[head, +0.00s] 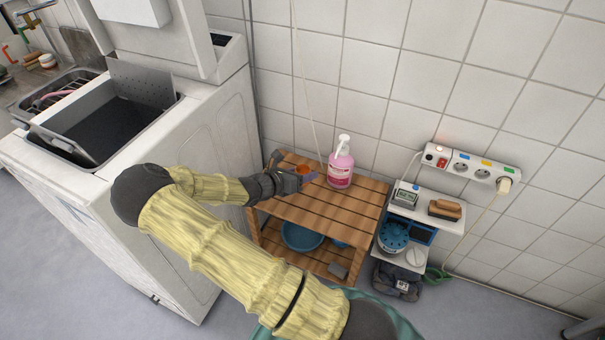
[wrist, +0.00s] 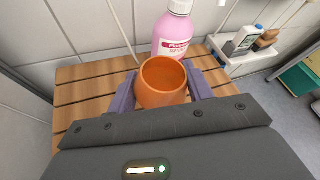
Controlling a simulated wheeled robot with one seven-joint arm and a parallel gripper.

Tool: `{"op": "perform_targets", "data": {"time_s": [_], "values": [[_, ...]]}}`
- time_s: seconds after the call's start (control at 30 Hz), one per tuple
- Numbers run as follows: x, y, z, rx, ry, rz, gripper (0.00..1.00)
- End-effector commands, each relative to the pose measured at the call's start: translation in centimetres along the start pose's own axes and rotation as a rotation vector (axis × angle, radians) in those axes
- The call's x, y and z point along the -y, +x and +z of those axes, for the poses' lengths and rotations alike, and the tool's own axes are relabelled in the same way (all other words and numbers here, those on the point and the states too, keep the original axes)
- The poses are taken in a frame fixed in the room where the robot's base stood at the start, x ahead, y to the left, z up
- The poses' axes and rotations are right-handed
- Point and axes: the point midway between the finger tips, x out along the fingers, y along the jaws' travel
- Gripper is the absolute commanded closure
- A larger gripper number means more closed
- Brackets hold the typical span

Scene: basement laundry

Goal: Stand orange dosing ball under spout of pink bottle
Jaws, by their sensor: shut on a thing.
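The pink bottle (head: 340,168) with a white pump top stands upright on a slatted wooden bench, near its back edge by the tiled wall. It also shows in the wrist view (wrist: 172,34), its top cut off by the frame. My gripper (head: 304,175) is shut on the orange dosing ball (wrist: 162,82), with one purple-grey finger on each side. The ball is held with its round opening up, and its inside looks empty. It is left of the bottle in the head view and in front of it in the wrist view. I cannot tell whether it touches the bench.
The wooden bench (head: 315,208) has free slats in front of the bottle. A blue basin (head: 302,237) sits on its lower shelf. A white shelf unit (head: 432,216) with a brush stands at right. The washing machine (head: 205,130) is at left.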

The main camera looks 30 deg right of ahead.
Motion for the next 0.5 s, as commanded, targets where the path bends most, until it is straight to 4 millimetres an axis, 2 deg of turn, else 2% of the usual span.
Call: {"op": "perform_targets", "data": {"time_s": [0.17,0.27,0.5], "values": [[-0.3,-1.0,-0.4,0.01,-0.011,0.02,0.74],[-0.6,-3.0,-1.1,0.03,-0.029,0.058,0.74],[-1.1,-10.5,-4.2,0.1,-0.099,0.222,0.74]]}}
